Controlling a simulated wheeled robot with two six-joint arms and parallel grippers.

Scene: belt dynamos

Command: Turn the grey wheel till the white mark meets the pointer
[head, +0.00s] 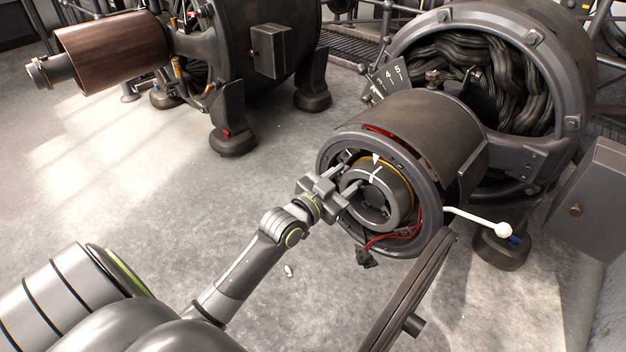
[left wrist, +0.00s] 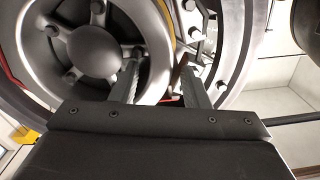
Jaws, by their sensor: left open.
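The grey wheel (head: 400,203) sits in the round open end of the dynamo housing, with a yellow ring behind its upper edge. A small white pointer (head: 376,158) stands above the wheel. The white mark (head: 374,177) on the wheel's upper part looks close below the pointer; I cannot tell whether they line up exactly. My left gripper (head: 350,177) is open at the wheel's left side. In the left wrist view, the wheel (left wrist: 155,40) shows its hub and spokes, and its rim passes between the fingers (left wrist: 160,75). I cannot tell whether they touch it. My right gripper is out of view.
A lever with a white knob (head: 503,230) sticks out right of the wheel. Red cable (head: 385,240) hangs below it. A dark rail (head: 410,290) rises in front. A plate with numbers (head: 390,76) stands behind the housing. Open floor lies left.

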